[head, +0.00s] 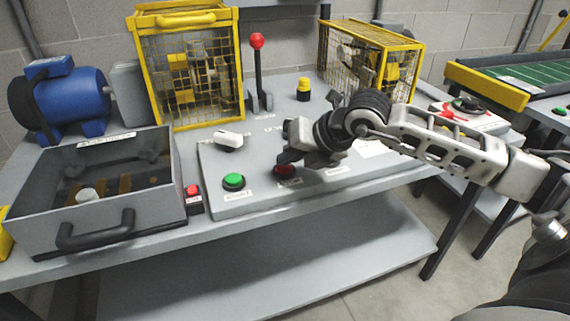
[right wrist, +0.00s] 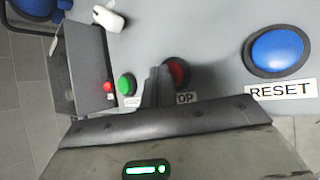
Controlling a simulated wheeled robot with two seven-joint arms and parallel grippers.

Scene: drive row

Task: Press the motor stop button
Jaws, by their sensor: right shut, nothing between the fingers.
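The red stop button (head: 286,169) sits on the sloped grey control panel (head: 215,195), right of the green button (head: 234,181). In the right wrist view the red button (right wrist: 178,73) is partly hidden by my fingers, and its label shows only "OP". My right gripper (head: 290,158) is shut and empty, with its fingertips over or right at the red button. I cannot tell whether they touch it. In the right wrist view the shut fingers (right wrist: 159,85) stand just left of the red button's middle. My left gripper is not in view.
A blue RESET button (right wrist: 281,51) is right of the stop button. A white switch (head: 229,140) lies behind the green button. A small red button (head: 193,190) stands beside the grey open box (head: 150,215). A red-knobbed lever (head: 257,70) and yellow cages (head: 185,70) stand behind.

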